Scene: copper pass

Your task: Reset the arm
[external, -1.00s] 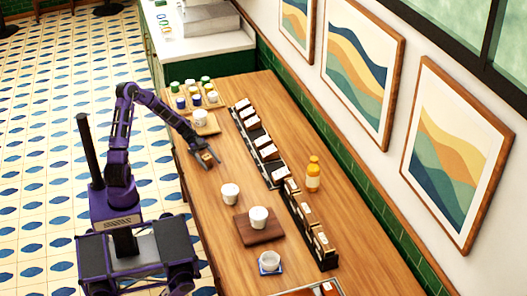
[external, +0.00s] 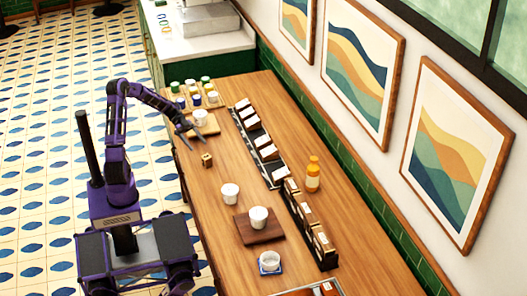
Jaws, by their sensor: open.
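My gripper (external: 195,141) is open and empty, raised over the left side of the wooden counter (external: 212,225). My purple arm reaches out to it from my base at the left. A small brown and gold block (external: 207,160) sits on the counter just below and to the right of the fingertips, apart from them.
A wooden tray with a white cup (external: 200,118) is behind the gripper, near several small lidded jars (external: 181,103). White cups (external: 230,194) (external: 259,217) stand nearer the front.

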